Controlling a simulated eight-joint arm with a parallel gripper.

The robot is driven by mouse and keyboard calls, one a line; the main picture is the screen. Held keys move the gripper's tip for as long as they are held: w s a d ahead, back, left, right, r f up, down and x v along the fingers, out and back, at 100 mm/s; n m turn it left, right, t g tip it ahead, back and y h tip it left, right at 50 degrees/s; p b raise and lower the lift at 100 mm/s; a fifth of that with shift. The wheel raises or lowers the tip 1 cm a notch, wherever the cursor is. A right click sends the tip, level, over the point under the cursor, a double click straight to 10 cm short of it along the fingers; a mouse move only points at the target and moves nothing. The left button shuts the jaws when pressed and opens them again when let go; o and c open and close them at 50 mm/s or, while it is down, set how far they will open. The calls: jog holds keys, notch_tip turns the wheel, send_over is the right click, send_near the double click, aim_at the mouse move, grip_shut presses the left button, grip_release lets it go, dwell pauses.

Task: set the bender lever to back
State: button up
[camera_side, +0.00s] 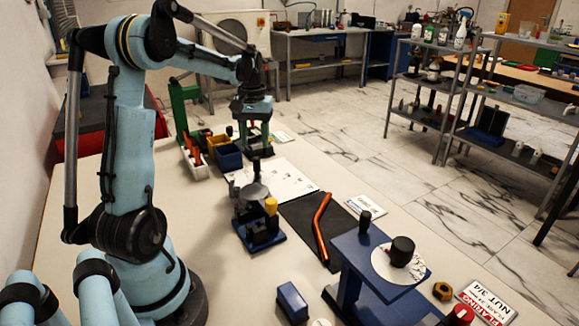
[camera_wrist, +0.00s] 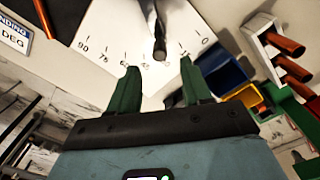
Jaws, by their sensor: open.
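The bender (camera_side: 262,238) stands on the table on a blue base, with a grey round head and a yellow knob. Its grey lever (camera_wrist: 159,30) runs over the white angle sheet (camera_wrist: 115,30) in the wrist view. In the side view the lever's dark upright handle (camera_side: 256,168) stands behind the bender head. My gripper (camera_side: 254,148) is above and close to that handle in the side view. Its green fingers (camera_wrist: 158,82) are spread wide with nothing between them. The lever's end shows just beyond the fingertips; I cannot tell whether they touch.
A blue bin (camera_side: 229,158) and a white rack (camera_side: 194,168) with orange pipes are near my gripper. A bent orange pipe (camera_side: 321,228) lies on a black mat (camera_side: 340,216). A blue stand (camera_side: 352,248) with a round dial is at front right.

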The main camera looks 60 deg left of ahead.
aim_at(256, 158)
notch_tip(256, 158, down, 7)
jog(key=shift+f, duration=0.15)
dwell(0.4)
grip_shut()
